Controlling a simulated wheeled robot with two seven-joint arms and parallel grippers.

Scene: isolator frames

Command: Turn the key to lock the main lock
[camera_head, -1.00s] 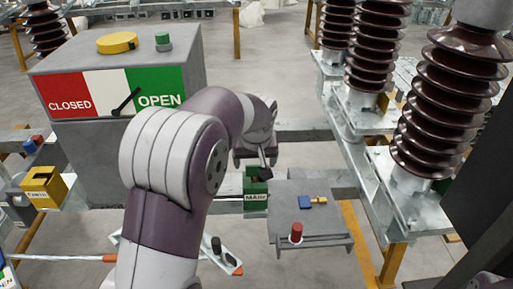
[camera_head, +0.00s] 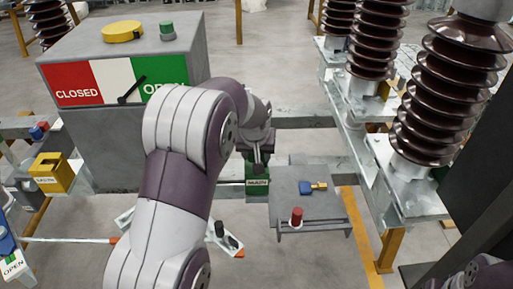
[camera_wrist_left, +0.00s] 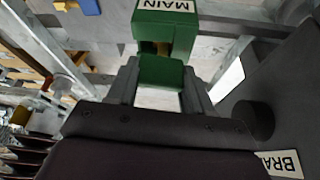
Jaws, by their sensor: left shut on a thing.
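The main lock is a green block labelled MAIN. In the head view the main lock (camera_head: 257,188) sits just left of a grey plate, partly hidden by my left gripper (camera_head: 257,162). In the left wrist view the main lock (camera_wrist_left: 165,28) is at the top, directly ahead of the fingers. My left gripper (camera_wrist_left: 160,88) is shut on a green key (camera_wrist_left: 160,72), whose head lies between the two fingers and lines up with the lock's front. How deep the key sits in the lock is hidden.
The grey plate (camera_head: 312,210) carries a blue block with a yellow key (camera_head: 310,187) and a red knob (camera_head: 296,215). A yellow block (camera_head: 50,173) stands at left beside the grey CLOSED/OPEN box (camera_head: 105,150). Brown insulators (camera_head: 440,105) stand at right.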

